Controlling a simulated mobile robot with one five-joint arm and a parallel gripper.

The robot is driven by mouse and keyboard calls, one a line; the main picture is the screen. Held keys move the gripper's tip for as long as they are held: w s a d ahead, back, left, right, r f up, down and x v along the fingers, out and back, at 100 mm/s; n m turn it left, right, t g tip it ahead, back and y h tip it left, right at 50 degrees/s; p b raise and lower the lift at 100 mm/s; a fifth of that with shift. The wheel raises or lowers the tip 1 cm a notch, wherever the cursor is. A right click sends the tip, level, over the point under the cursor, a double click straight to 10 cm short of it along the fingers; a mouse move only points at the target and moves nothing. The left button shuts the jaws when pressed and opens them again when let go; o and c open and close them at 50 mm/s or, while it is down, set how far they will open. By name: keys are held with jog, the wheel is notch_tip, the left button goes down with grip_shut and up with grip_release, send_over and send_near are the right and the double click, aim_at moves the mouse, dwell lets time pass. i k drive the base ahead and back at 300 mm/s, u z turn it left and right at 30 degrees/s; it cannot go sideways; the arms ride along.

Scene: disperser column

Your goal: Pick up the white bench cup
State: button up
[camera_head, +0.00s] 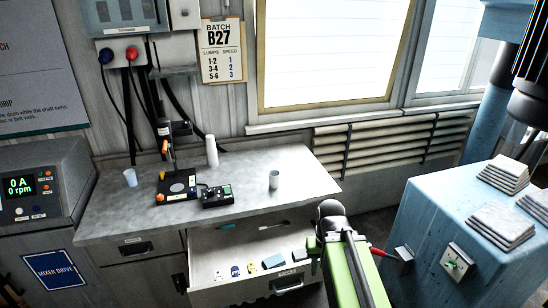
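A pale, white-looking cup (130,177) stands upright at the left end of the grey bench top (110,222). A second small cup (274,180), greyer with a dark inside, stands upright towards the right of the bench. I cannot tell for sure from colour alone which is the white bench cup. My green arm rises from the bottom edge, right of the open drawer. Its dark rounded end (331,209) is right of and nearer than the grey cup, apart from both cups. No fingertips can be made out there, and nothing held is visible.
A tall white bottle-like piece (211,151), a black stand (177,186) and a black control box (217,196) stand between the cups. An open drawer (240,277) with small items juts out below the bench. A blue cabinet (420,215) with stacked plates stands at right.

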aim_at(274, 175)
jog(key=z, duration=0.75)
jog(key=i, duration=2.05)
jog(key=u, duration=1.9)
jog(key=k, duration=0.15)
jog(key=u, duration=2.2)
